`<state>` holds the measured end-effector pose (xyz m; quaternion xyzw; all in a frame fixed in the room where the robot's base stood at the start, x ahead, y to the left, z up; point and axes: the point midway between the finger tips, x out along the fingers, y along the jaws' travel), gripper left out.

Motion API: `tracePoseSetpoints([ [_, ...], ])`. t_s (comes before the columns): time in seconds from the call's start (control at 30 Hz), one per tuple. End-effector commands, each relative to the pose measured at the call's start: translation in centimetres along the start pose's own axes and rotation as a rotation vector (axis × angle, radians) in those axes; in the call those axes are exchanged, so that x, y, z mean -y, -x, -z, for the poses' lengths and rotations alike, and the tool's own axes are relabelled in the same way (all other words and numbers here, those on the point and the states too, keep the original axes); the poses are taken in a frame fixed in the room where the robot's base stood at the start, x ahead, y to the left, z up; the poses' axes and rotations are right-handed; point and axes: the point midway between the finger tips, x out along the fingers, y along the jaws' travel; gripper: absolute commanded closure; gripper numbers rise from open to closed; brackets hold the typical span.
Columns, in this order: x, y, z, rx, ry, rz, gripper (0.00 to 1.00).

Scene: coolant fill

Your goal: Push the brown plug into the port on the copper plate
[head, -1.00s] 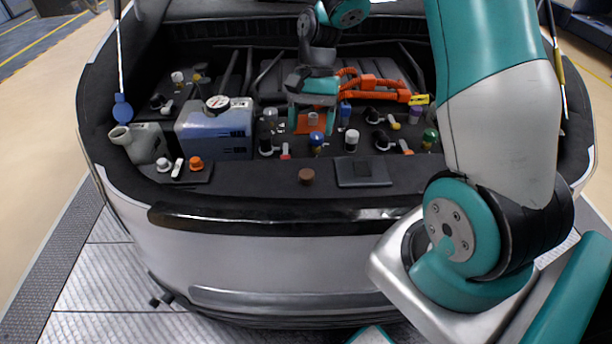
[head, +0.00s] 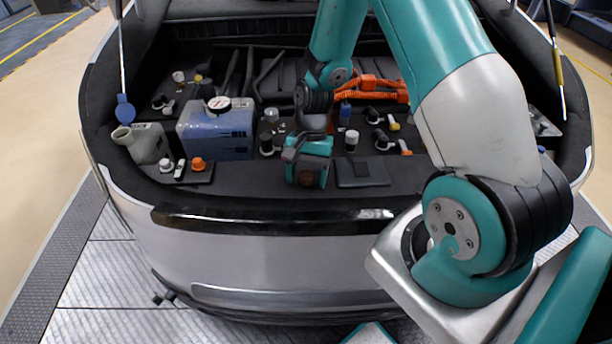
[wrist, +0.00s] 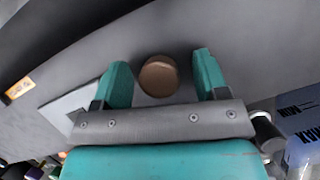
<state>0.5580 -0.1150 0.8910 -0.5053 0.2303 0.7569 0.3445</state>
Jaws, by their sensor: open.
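The brown plug (head: 308,179) stands on the dark front ledge of the engine bay. In the wrist view the plug (wrist: 158,77) is a round brown disc between my two teal fingers, with a gap on each side. My gripper (head: 308,172) is open and low over the ledge, one finger to each side of the plug. The gripper also shows in the wrist view (wrist: 161,62). The copper plate and its port are hidden behind my arm in the head view.
A flat dark square pad (head: 363,172) lies on the ledge just right of the gripper. The blue coolant tank (head: 215,134) is to the left, beside an orange cap (head: 198,164). Several caps stand behind my gripper. Orange hoses (head: 380,88) run at the back.

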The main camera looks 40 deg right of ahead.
Motion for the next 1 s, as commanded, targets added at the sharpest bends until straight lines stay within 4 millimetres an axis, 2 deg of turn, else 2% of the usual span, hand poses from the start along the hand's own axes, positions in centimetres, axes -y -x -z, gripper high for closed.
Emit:
tracePoseSetpoints([
  [0.1,0.0,0.0,0.0,0.0,0.0,0.0,0.35],
  [0.3,0.0,0.1,0.0,-0.001,0.0,0.0,0.81],
  [0.33,0.0,0.1,0.0,-0.001,0.0,0.001,0.86],
  [0.6,0.0,0.1,0.0,-0.001,0.0,0.001,0.86],
  [0.77,0.1,0.9,-0.3,-0.003,0.0,0.002,0.86],
  [0.87,0.1,2.1,-0.7,-0.005,0.001,0.003,0.86],
  [1.0,0.1,5.4,-2.1,-0.008,0.003,0.006,0.86],
])
